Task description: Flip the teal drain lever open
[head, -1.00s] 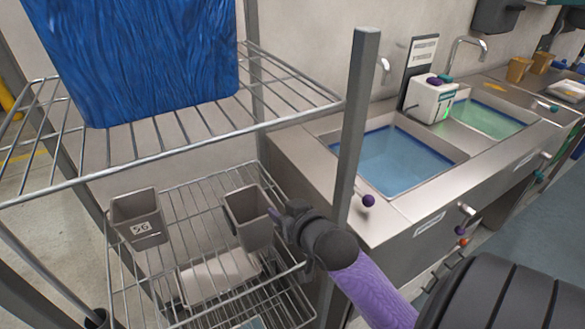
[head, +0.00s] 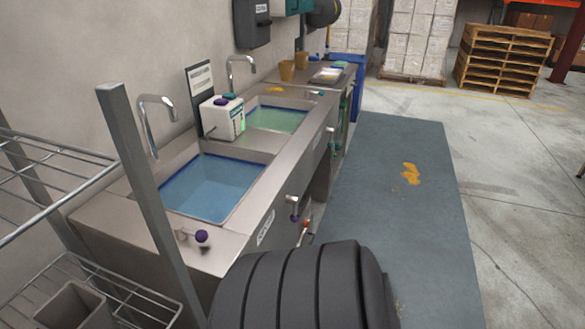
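The sink counter runs from the near left toward the back, with a near basin (head: 215,187) of blue liquid and a far basin (head: 277,118) of green liquid. On the counter's front below the far basin is a small lever (head: 330,136); its teal colour is hard to make out at this size, and I cannot tell its exact angle. A small teal knob (head: 321,93) shows on the rim beside the far basin. A purple-knobbed lever (head: 292,206) is on the front below the near basin. Neither gripper is in view.
A wire rack (head: 140,190) stands close at the left, its post before the counter. A purple knob (head: 201,236) sits on the near counter end. A white dispenser box (head: 222,117) stands between the basins.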

